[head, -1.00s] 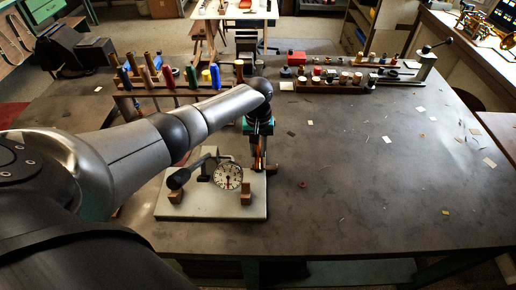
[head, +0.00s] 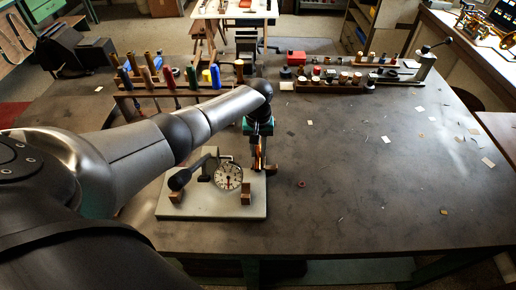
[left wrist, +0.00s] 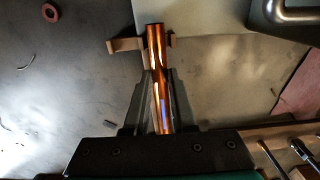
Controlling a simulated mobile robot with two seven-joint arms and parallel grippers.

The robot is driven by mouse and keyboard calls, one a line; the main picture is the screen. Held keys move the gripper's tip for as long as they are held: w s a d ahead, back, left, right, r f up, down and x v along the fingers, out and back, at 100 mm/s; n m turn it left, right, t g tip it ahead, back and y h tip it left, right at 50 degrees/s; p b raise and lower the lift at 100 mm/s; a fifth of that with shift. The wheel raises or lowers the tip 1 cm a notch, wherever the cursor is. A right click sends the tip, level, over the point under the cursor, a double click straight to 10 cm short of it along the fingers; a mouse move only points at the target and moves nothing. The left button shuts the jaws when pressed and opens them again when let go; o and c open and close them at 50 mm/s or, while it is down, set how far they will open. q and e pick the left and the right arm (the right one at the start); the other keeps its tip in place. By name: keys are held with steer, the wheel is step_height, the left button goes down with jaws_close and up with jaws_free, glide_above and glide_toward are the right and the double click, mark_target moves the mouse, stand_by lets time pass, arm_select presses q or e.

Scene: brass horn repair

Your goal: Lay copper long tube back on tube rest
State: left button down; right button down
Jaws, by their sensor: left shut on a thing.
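The copper long tube (left wrist: 157,90) is between the fingers of my left gripper (left wrist: 158,100), which is shut on it. In the left wrist view its far end lies over or in a brown wooden piece, seemingly part of the tube rest (left wrist: 124,44), which shows on both sides of the tube. I cannot tell whether they touch. In the head view my left gripper (head: 258,152) points down by the right back part of a pale board, with a bit of the copper tube (head: 258,160) showing. The wooden piece (head: 271,169) is just right of it, partly hidden. My right gripper is not in view.
The pale board (head: 210,212) carries a dial gauge (head: 228,176) and a black-knobbed lever (head: 179,180). A rack of coloured-handled tools (head: 170,85) stands behind my arm. A small red ring (head: 301,183) lies right of the board. The table's right side is mostly clear, with scraps.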

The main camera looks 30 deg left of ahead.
arm_select(q)
steer(key=c, duration=0.7)
jaws_free()
steer(key=shift+o, duration=0.2)
steer(key=shift+r, duration=0.1)
step_height(320, 180, up, 15)
steer(key=p, duration=0.2)
